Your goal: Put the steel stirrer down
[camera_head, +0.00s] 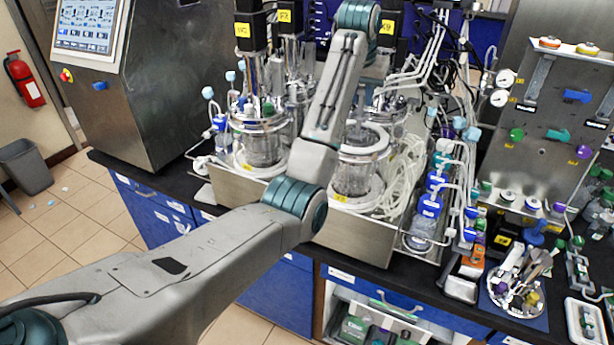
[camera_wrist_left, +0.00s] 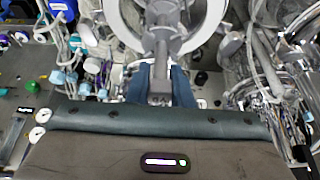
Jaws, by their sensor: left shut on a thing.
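My left gripper (camera_wrist_left: 160,92) shows in the left wrist view with its two blue fingers shut on a grey steel piece, the steel stirrer (camera_wrist_left: 160,72). The stirrer stands out between the fingers toward a round, pale vessel rim (camera_wrist_left: 118,27). I cannot tell whether the stirrer touches the vessel. In the head view my left arm reaches over the bench to the twin reactors; its fingers and the stirrer cannot be made out there. The right reactor vessel (camera_head: 352,178) and the left reactor vessel (camera_head: 262,148) stand in a steel tray (camera_head: 350,232). My right gripper is not in view.
Tubing and blue-capped bottles (camera_head: 430,205) crowd the right of the reactors. A control cabinet (camera_head: 150,100) stands left. Black bench top (camera_head: 400,275) is bare in front of the tray.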

